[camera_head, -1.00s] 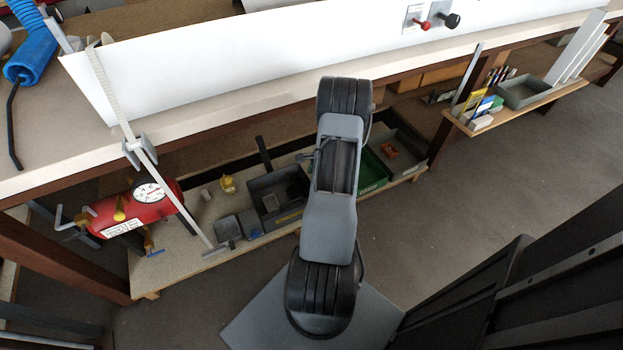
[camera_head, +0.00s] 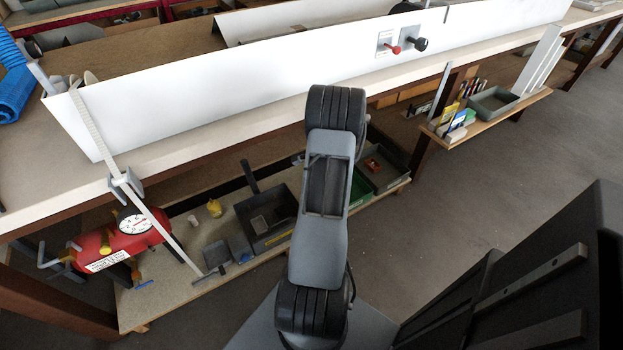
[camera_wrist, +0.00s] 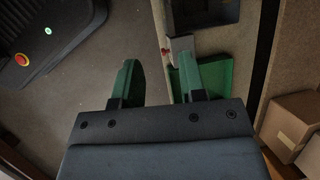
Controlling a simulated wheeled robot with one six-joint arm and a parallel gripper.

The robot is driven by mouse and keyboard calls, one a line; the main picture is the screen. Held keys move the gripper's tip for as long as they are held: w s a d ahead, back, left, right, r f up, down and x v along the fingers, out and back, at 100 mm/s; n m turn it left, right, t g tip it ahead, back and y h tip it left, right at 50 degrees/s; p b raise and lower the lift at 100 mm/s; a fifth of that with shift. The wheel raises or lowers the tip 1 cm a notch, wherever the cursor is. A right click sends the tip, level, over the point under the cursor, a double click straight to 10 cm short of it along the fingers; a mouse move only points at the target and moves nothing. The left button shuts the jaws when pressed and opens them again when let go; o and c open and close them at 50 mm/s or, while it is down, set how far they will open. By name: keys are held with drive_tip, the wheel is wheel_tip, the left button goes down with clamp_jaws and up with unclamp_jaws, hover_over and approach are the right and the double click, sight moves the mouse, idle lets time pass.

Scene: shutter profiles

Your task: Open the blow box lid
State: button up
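I cannot pick out a blow box or its lid with certainty. A long white panel (camera_head: 230,75) stands along the front of the workbench, with a red knob (camera_head: 396,49) and a black knob (camera_head: 420,44) on its face. My arm reaches over the lower shelf in the head view and hides my gripper there. In the wrist view my gripper (camera_wrist: 158,70) has two green fingers spread apart with nothing between them. A green bin (camera_wrist: 215,78) shows beyond the right finger.
A red compressor tank (camera_head: 118,242) with a gauge sits on the lower shelf (camera_head: 172,290). Dark bins (camera_head: 250,236) stand beside it. A side shelf (camera_head: 515,112) holds small items and a grey tray (camera_head: 492,102). Cardboard boxes (camera_wrist: 292,122) are at right in the wrist view. Floor (camera_head: 470,200) is clear.

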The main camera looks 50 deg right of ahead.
idle(0.4)
drive_tip(key=a+r+n+g+h+p, duration=0.2)
drive_tip(key=a+r+n+p, duration=0.7)
drive_tip(key=a+r, duration=1)
wheel_tip(320, 180, up, 3)
drive_tip(key=n+g, duration=0.1)
drive_tip(key=n, duration=0.3)
drive_tip(key=shift+s+a+r+n+g+p, duration=0.2)
drive_tip(key=shift+a+n+g+p, duration=0.1)
drive_tip(key=shift+p, duration=0.1)
drive_tip(key=a+r+n+t+p, duration=0.1)
drive_tip(key=a+r+n+p, duration=0.2)
drive_tip(key=a+r, duration=0.2)
drive_tip(key=s+a+r+n+t+h+p, duration=0.1)
drive_tip(key=a+r+n+p, duration=0.2)
drive_tip(key=a+r, duration=0.3)
drive_tip(key=s+a+r+n+t+p, duration=0.1)
drive_tip(key=a+r+p, duration=0.3)
drive_tip(key=r, duration=0.5)
drive_tip(key=shift+s+a+r+n+t+h, duration=0.1)
drive_tip(key=shift+a+r+n+t+h, duration=0.1)
drive_tip(key=shift+a+n, duration=0.25)
drive_tip(key=shift+a+r+n+t+h, duration=0.1)
drive_tip(key=shift+a+r+n, duration=0.1)
drive_tip(key=shift+a+n, duration=0.25)
drive_tip(key=shift+c, duration=1.1)
drive_tip(key=shift+a, duration=0.1)
drive_tip(key=c, duration=0.4)
clamp_jaws()
